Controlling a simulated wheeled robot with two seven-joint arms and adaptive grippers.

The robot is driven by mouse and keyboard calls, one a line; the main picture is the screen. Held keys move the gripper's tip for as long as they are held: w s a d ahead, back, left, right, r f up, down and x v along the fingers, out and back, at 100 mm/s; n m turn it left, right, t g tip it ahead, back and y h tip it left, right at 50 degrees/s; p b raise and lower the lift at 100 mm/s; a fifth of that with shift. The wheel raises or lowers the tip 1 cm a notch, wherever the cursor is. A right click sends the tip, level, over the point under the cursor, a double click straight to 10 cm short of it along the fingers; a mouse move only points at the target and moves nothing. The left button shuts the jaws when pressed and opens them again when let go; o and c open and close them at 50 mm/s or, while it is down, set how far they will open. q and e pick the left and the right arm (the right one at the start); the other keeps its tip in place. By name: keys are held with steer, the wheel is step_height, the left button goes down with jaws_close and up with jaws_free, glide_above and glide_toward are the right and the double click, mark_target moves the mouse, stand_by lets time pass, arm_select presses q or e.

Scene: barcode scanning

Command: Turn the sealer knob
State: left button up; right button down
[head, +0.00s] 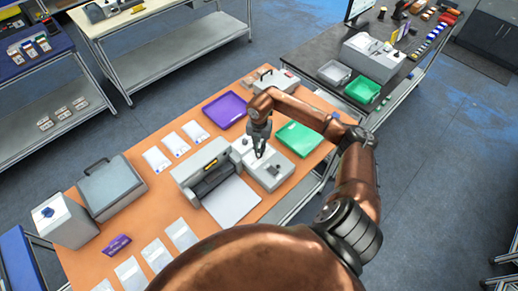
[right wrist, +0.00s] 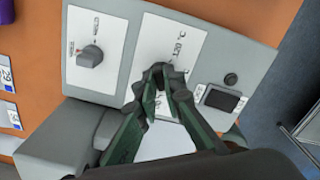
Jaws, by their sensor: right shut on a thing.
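The sealer (head: 195,172) stands on the orange table, with its light grey control box (head: 272,178) on its right side. My right gripper (head: 259,154) points down onto this box. In the right wrist view its fingers (right wrist: 166,72) are closed together over the right white label plate, shut on a knob that they mostly hide. A second dark grey knob (right wrist: 90,56) stands free on the left label plate. My left gripper is not in view.
A green tray (head: 299,138) lies right behind the control box, and a purple tray (head: 225,110) lies behind the sealer. White pouches (head: 157,159) lie left of the sealer. A grey case (head: 110,187) stands farther left.

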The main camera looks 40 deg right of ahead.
mark_target(259, 151)
steer(key=shift+m, duration=1.2)
steer(key=shift+d, duration=0.1)
steer(key=c, duration=2)
jaws_free()
steer(key=shift+c, duration=0.2)
step_height(259, 151, up, 12)
